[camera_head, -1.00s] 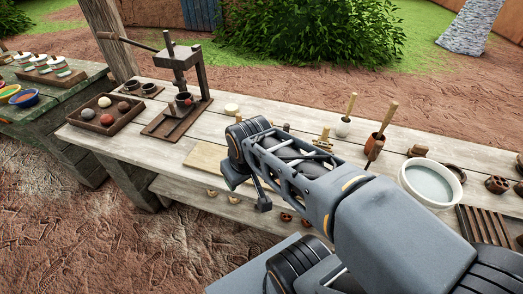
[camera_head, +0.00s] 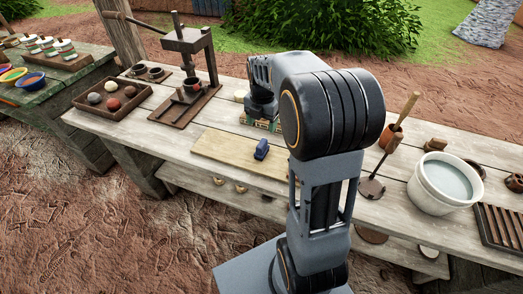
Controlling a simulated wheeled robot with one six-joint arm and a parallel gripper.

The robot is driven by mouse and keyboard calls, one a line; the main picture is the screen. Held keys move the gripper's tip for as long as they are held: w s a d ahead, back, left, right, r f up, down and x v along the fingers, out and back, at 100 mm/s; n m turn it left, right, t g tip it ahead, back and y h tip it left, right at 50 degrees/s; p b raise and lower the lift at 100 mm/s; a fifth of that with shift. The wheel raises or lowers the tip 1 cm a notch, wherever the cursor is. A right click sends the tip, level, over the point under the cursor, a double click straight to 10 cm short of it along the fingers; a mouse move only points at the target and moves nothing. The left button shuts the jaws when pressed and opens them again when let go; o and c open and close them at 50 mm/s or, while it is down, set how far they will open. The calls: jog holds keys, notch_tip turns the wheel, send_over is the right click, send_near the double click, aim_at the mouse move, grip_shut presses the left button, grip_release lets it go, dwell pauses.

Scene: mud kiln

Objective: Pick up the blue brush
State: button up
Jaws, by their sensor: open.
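A small dark-blue object (camera_head: 261,149) lies on the pale wooden board (camera_head: 222,149) near the front of the workbench. I cannot tell from its shape whether it is the blue brush, and no other blue brush can be made out. My arm rises in front of the bench and bends over it, with its far end above the back part, behind the board. The fingers of my gripper cannot be made out. My arm hides part of the bench to the right of the board.
A dark tray (camera_head: 80,103) of several balls and a lever press (camera_head: 188,65) stand on the left. A white bowl (camera_head: 443,185), a wooden-handled tool (camera_head: 384,160) and a slatted rack (camera_head: 497,226) are on the right. A small multicoloured box (camera_head: 259,125) stands behind the board.

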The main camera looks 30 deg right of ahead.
aim_at(262, 149)
jog(key=f, duration=1.3)
jog(key=shift+w+f, duration=0.2)
jog(key=shift+f, duration=0.2)
jog(key=c, duration=1)
jog(key=shift+r, duration=0.1)
